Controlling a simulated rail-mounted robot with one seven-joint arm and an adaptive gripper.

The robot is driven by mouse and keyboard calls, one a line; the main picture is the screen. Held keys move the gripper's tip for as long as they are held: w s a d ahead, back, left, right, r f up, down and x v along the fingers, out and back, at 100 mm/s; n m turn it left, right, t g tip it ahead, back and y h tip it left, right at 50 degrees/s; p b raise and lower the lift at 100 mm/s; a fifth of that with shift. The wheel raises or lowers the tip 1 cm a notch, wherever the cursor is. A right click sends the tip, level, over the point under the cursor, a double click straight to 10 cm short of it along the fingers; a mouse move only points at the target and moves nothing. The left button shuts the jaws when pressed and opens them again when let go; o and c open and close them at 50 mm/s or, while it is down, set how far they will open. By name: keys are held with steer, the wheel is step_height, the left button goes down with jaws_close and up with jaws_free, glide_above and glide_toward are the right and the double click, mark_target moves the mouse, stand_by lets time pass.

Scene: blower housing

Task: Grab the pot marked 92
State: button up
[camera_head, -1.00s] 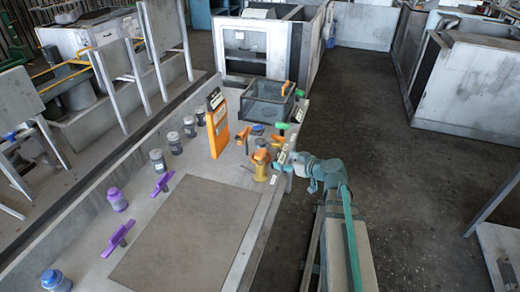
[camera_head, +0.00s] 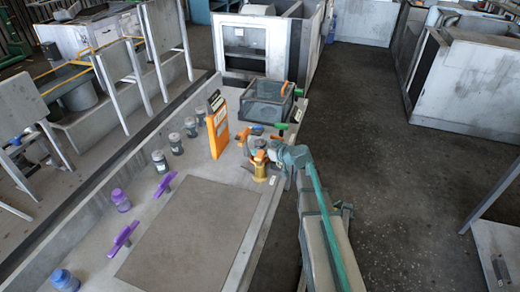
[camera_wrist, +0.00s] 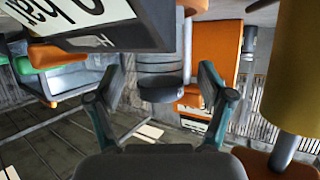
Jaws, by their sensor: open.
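Several pots stand along the left side of the bench in the head view: small grey lidded pots (camera_head: 176,144), a purple pot (camera_head: 120,200) and a blue pot (camera_head: 64,280). No number is legible on them, so I cannot tell which is marked 92. My gripper (camera_head: 264,160) is at the bench's right edge, beside an orange and yellow fitting (camera_head: 258,172), far from the pots. In the wrist view my gripper (camera_wrist: 163,90) is open, its fingers apart. A dark ribbed round part (camera_wrist: 160,76) shows beyond and between the fingertips; I cannot tell what it is.
An orange panel device (camera_head: 217,132) stands upright between my gripper and the grey pots. A dark glass-sided box (camera_head: 266,104) sits at the bench's back. Purple handles (camera_head: 165,185) lie near the pots. The wrist view shows a lettered sign (camera_wrist: 90,20) and a yellow cylinder (camera_wrist: 292,75) close by.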

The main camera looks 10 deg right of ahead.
steer(key=shift+x, duration=1.2)
steer(key=c, duration=1.3)
steer(key=shift+c, duration=0.9)
steer(key=shift+r, duration=0.15)
